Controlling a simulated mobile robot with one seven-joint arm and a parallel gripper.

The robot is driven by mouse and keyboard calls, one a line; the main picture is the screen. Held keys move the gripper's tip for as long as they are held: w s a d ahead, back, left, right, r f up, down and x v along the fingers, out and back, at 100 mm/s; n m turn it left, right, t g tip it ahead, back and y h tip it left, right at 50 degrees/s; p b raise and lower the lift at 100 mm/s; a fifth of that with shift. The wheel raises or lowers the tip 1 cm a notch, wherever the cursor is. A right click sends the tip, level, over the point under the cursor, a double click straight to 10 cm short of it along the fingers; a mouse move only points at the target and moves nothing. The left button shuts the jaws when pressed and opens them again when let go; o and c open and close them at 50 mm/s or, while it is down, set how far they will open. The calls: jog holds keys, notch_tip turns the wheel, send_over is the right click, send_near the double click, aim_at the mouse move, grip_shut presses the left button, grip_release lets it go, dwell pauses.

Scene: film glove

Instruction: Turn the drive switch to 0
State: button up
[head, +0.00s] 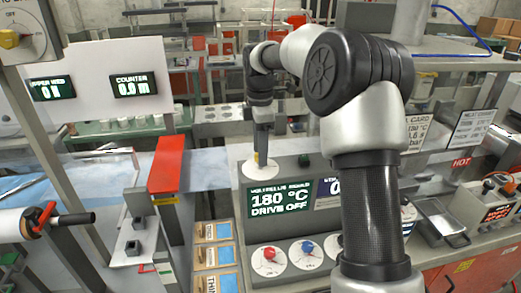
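My gripper (261,150) points down at the back left corner of the grey control panel (243,222), its tip over a round white dial (250,170). No marking can be read on this dial. The display (279,200) in front of it reads 180 °C and DRIVE OFF. My arm hides the panel's right part.
A red bar (167,163) stands left of the panel. Cards (213,257) lie beside it. A metal tray (440,217) and a HOT sign (461,162) are on the right.

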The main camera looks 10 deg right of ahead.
notch_tip(320, 180, up, 17)
jog(key=shift+r, duration=0.15)
dwell(0.6)
